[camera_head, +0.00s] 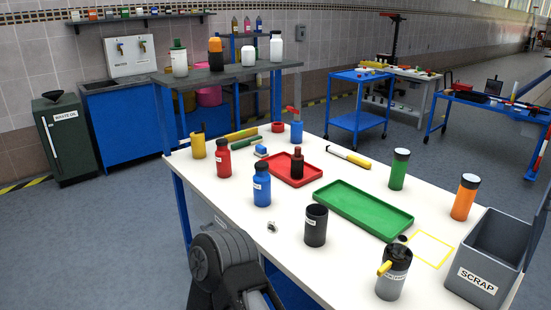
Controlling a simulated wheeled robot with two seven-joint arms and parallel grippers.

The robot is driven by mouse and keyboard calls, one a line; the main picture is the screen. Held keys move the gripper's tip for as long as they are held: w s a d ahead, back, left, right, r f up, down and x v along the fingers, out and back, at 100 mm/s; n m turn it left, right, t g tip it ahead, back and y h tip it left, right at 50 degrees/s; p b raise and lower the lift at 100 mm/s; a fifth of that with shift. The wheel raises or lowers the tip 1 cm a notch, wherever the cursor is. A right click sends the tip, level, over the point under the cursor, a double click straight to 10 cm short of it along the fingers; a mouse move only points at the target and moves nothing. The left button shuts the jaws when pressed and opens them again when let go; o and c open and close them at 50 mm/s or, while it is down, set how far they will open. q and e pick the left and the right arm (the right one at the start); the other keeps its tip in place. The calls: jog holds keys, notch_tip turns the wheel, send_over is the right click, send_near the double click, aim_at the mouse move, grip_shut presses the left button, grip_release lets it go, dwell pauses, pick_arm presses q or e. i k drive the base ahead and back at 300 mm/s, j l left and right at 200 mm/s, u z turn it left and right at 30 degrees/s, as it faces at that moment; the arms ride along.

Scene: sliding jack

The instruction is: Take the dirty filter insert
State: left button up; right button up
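No object is readable as the dirty filter insert. A dark red and black bottle-like piece (297,164) stands upright in the red tray (315,174). A black open cup (316,226) with a small label stands at the front of the white table. A grey canister (394,274) with a black top and yellow handle stands at the front right. A small dark ring-like piece (403,238) lies behind it. A small metallic piece (271,227) lies left of the black cup. A grey and black link of my arm shows at the bottom; neither gripper is visible.
The green tray (362,208) looks empty. A grey SCRAP bin (484,278) stands at the right edge beside a yellow outlined square (430,247). Red (223,158), blue (262,185), green (399,169) and orange (465,197) bottles stand around. The front middle is fairly clear.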

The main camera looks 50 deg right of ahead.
aim_at(297, 160)
jog(key=i+u, duration=0.15)
jog(key=i, duration=0.5)
jog(key=i+u, duration=0.2)
jog(key=i, duration=0.5)
jog(key=i+l+u, duration=0.15)
jog(key=i, duration=0.8)
jog(key=z, duration=4.7)
